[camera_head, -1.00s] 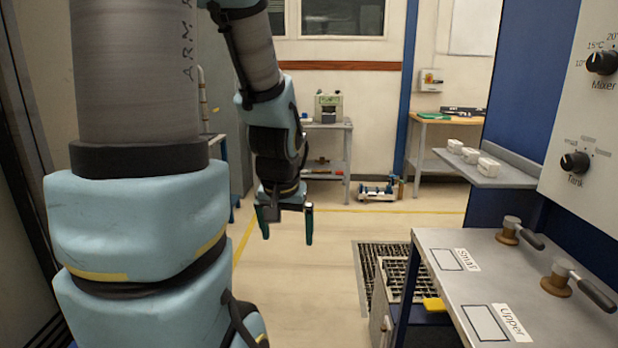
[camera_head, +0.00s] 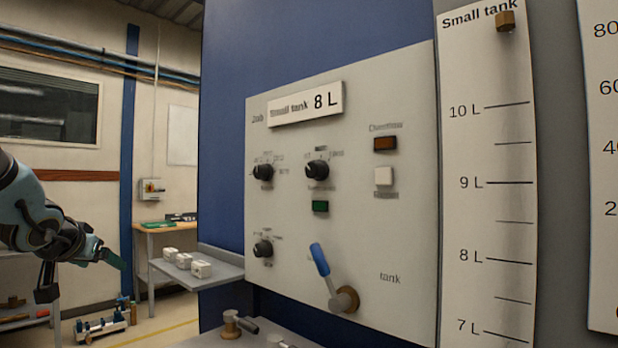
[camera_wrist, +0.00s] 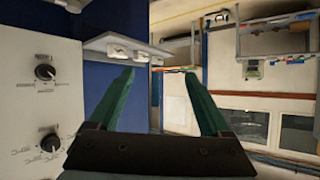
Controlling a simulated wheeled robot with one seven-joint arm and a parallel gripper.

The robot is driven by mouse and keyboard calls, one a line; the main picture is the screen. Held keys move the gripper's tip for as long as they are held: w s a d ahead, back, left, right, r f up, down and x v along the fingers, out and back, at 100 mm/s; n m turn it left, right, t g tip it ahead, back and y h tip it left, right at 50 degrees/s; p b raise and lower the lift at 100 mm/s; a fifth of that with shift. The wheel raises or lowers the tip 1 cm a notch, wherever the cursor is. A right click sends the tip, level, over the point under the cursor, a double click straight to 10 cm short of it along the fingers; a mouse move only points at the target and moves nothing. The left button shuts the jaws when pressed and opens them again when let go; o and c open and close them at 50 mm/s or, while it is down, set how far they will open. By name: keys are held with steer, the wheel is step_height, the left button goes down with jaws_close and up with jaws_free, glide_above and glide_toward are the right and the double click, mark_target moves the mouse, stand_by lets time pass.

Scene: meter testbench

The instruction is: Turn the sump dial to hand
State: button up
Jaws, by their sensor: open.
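The grey-white control panel (camera_head: 370,235) carries three black dials in the head view: an upper left dial (camera_head: 263,171), an upper right dial (camera_head: 317,170) and a lower left dial (camera_head: 263,248). Their small labels are too blurred to tell which is the sump dial or read its setting. My gripper (camera_head: 112,258) is at the left edge of the head view, well away from the panel. In the wrist view its green fingers (camera_wrist: 158,73) are apart with nothing between them. Two dials, one above (camera_wrist: 45,72) and one below (camera_wrist: 50,143), show left of the fingers.
A blue-handled lever (camera_head: 320,260) projects from the lower panel. A grey shelf (camera_head: 215,281) with several white blocks juts out left of the panel, between it and my gripper. A green button (camera_head: 320,207) sits below the upper right dial. A small-tank scale (camera_head: 487,220) stands to the right.

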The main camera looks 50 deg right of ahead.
steer(key=s+d+r+m+g+h, duration=0.1)
steer(key=s+d+r+m+h, duration=0.3)
steer(key=d, duration=0.4)
steer(key=s+d+r+m+g+h, duration=0.1)
steer(key=s+d+r+h, duration=0.15)
steer(key=d+r, duration=0.4)
steer(key=m+g+h+b, duration=0.1)
steer(key=m+g+h, duration=0.3)
steer(key=m+g, duration=0.4)
glide_toward(311, 169)
steer(key=shift+n, duration=0.4)
steer(key=d+p, duration=0.1)
steer(key=d, duration=0.9)
steer(key=shift+s+d+r+p, duration=0.1)
steer(key=shift+d+r+p, duration=0.05)
steer(key=shift+d+p, duration=0.15)
steer(key=shift+a, duration=0.1)
jaws_close()
